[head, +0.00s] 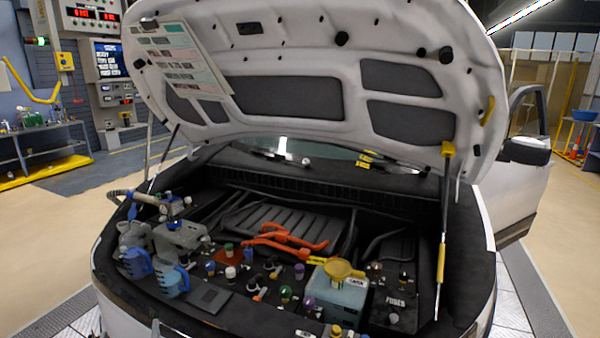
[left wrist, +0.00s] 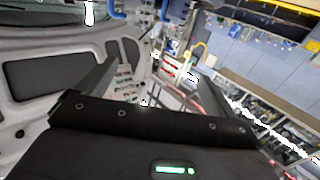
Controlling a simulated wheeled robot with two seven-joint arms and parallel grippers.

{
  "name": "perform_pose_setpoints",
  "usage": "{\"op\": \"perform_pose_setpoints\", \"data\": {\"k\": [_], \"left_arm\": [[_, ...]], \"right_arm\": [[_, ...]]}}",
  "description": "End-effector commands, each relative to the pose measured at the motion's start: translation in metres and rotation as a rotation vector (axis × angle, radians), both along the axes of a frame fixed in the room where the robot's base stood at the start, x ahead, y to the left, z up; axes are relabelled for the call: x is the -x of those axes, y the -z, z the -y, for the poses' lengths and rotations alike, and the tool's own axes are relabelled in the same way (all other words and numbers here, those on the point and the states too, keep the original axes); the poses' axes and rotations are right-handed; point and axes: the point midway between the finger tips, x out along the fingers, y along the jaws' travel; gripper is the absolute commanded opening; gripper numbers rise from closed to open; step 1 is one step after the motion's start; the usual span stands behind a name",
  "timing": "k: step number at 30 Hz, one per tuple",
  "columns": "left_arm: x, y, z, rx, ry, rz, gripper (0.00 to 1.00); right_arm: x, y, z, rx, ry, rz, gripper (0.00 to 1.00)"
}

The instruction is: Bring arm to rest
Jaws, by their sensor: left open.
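My left gripper (left wrist: 138,67) shows in the left wrist view with its two dark fingers spread apart and nothing between them. It points past the underside of the raised hood (left wrist: 92,52) toward the wall side of the shop. I cannot clearly pick it out in the head view. My right gripper is in neither view. In the head view a pale blue tank (head: 340,296) with a yellow top (head: 342,269) sits in the front right of the engine bay.
The raised hood (head: 285,40) spans the upper head view. A yellow-handled strut (head: 441,240) stands at the bay's right. Blue jugs (head: 136,264) and a hosed device (head: 172,206) crowd the left front. A workbench (head: 40,128) stands at left; the floor between is clear.

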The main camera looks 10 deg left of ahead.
Motion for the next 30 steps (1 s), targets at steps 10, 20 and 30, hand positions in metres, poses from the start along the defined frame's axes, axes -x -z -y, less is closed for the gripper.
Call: {"op": "perform_pose_setpoints", "data": {"k": [10,20,30], "left_arm": [[-0.012,0.052,0.012,0.010,0.050,-0.090,0.93],[-0.016,0.163,0.045,0.040,0.147,-0.297,0.93],[0.071,0.377,0.116,0.111,0.339,-0.736,0.93]], "right_arm": [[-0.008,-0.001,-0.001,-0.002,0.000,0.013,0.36],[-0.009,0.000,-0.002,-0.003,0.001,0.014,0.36],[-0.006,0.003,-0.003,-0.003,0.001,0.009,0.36]]}}
